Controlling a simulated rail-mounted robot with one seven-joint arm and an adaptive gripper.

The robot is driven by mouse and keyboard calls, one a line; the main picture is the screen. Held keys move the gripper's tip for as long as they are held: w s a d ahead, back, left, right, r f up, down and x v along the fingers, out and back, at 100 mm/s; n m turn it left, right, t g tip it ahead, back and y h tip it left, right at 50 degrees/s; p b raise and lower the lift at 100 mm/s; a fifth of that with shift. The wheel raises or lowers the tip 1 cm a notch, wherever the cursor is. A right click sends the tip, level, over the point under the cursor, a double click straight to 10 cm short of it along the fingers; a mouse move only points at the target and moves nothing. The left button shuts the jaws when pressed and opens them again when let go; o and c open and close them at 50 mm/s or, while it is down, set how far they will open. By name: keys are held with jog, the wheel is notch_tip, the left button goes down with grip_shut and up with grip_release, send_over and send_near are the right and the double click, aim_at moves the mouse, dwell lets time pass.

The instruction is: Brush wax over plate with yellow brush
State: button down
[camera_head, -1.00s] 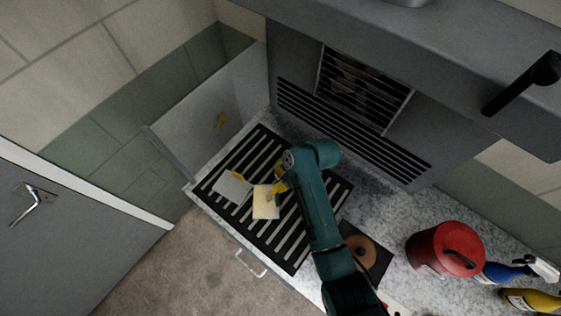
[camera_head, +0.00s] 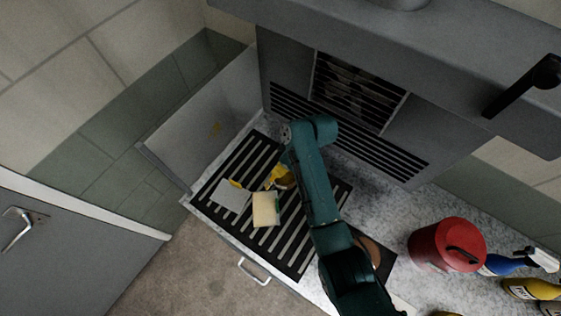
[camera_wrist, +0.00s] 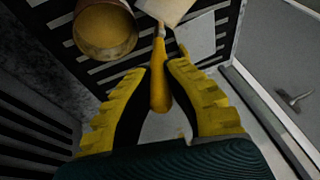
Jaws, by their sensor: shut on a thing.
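My gripper (camera_wrist: 160,85) is shut on the yellow handle of the brush (camera_wrist: 159,75), above the black slatted rack. In the head view my gripper (camera_head: 273,178) is partly hidden by my arm. A pale cream rectangular piece (camera_head: 265,209) lies beyond the handle and shows at the top of the wrist view (camera_wrist: 165,8); I cannot tell whether it is joined to the handle. A grey-white square plate (camera_head: 230,196) lies to its left on the rack. A round can with yellow content (camera_wrist: 105,30) stands beside the gripper, likely the wax.
A vented grey housing (camera_head: 350,130) rises behind. A red pot (camera_head: 445,245) and several spray bottles (camera_head: 505,264) stand at the right.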

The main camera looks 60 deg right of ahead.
jog(key=shift+r+p, duration=1.8)
jog(key=shift+r, duration=0.45)
